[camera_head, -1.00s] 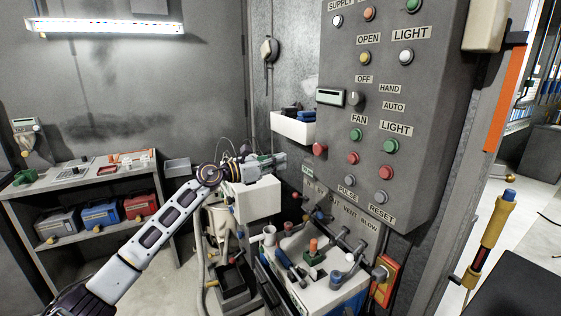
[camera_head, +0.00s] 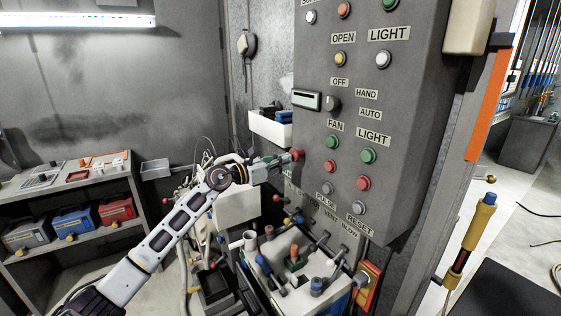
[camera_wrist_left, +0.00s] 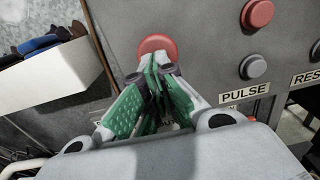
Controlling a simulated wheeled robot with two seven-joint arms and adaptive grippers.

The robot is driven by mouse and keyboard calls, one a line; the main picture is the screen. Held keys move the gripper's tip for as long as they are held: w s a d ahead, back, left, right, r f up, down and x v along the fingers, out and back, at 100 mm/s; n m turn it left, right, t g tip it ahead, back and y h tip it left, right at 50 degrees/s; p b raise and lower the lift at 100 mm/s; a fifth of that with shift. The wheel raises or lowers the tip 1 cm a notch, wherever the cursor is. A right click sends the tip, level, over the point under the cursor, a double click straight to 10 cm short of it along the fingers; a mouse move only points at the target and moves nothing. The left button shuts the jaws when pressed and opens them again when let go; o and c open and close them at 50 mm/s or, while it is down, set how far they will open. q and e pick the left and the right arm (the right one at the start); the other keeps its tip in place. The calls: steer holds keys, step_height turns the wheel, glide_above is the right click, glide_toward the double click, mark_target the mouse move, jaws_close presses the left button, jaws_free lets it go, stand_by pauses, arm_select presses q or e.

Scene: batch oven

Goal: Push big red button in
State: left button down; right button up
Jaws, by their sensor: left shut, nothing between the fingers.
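The big red button (camera_head: 298,155) sticks out from the left edge of the grey control panel (camera_head: 400,210). It also shows in the left wrist view as a round red cap (camera_wrist_left: 157,44) above the fingertips. My left gripper (camera_head: 284,161) is shut and empty, with its tips pointing at the button. In the left wrist view its green-padded fingers (camera_wrist_left: 160,68) overlap the lower part of the cap. I cannot tell whether they touch it or how far it is pressed. My right gripper is not in view.
Smaller red buttons (camera_head: 330,167) and a grey PULSE button (camera_head: 326,202) sit close by on the panel. A white bin (camera_head: 268,130) hangs on the wall behind the gripper. A white machine with levers (camera_head: 300,290) stands below.

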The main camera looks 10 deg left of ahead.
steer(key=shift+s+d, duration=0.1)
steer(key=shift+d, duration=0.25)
